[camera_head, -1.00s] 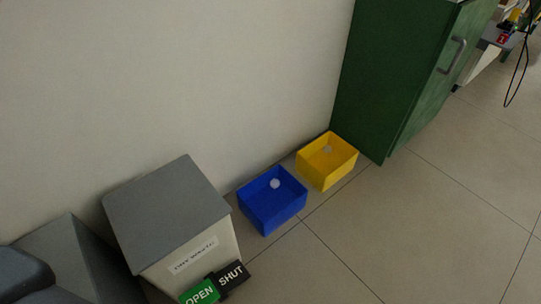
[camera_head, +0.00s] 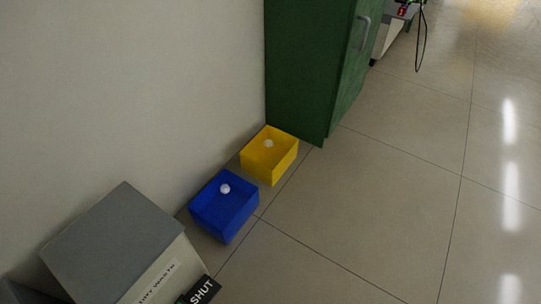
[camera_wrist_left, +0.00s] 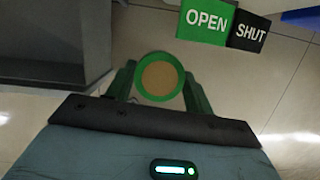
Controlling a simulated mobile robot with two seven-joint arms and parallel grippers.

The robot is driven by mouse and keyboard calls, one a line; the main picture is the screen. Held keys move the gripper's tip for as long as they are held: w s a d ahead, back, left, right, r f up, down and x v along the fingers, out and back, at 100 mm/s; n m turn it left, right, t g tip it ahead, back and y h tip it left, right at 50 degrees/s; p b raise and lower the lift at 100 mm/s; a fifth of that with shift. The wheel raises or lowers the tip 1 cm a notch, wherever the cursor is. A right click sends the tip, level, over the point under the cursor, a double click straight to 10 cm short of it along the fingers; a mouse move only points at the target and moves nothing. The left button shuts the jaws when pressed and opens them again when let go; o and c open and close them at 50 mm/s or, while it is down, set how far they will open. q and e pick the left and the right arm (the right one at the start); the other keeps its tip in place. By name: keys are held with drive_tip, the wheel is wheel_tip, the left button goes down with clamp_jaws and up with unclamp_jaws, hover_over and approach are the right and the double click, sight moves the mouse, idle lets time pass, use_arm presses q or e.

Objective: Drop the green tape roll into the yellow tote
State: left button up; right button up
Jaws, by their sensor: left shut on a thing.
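The yellow tote (camera_head: 276,165) stands on the floor against the wall, beside the green cabinet, with a pale round thing inside it. The green tape roll (camera_wrist_left: 160,98) shows in the left wrist view as a green ring around a brown middle. My left gripper (camera_wrist_left: 160,84) is shut on the roll, one finger on each side, and holds it above the floor. Neither gripper shows in the head view, so the tote is apart from the held roll. My right gripper is in no view.
A blue tote (camera_head: 224,212) with a white round thing stands just left of the yellow one. A grey-lidded bin (camera_head: 115,240) is at lower left, with an OPEN/SHUT sign (camera_wrist_left: 224,27) by it. The green cabinet (camera_head: 300,75) stands behind. Open tiled floor lies to the right.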

use_arm(q)
drive_tip(key=w+d+r+n+g, duration=0.2)
drive_tip(key=w+r+n, duration=0.55)
drive_tip(key=w, duration=0.25)
drive_tip(key=w+d+r+n+g, duration=0.2)
drive_tip(key=w+r+n, duration=0.5)
drive_tip(key=w+r, duration=0.25)
wheel_tip(320, 180, up, 24)
drive_tip(key=w+d+n+g+h, duration=0.1)
drive_tip(key=w+n+h, duration=0.1)
drive_tip(key=n, duration=0.9)
drive_tip(key=shift+w+d+r+h, duration=0.2)
drive_tip(key=shift+w+h, duration=0.1)
drive_tip(key=shift+w, duration=0.05)
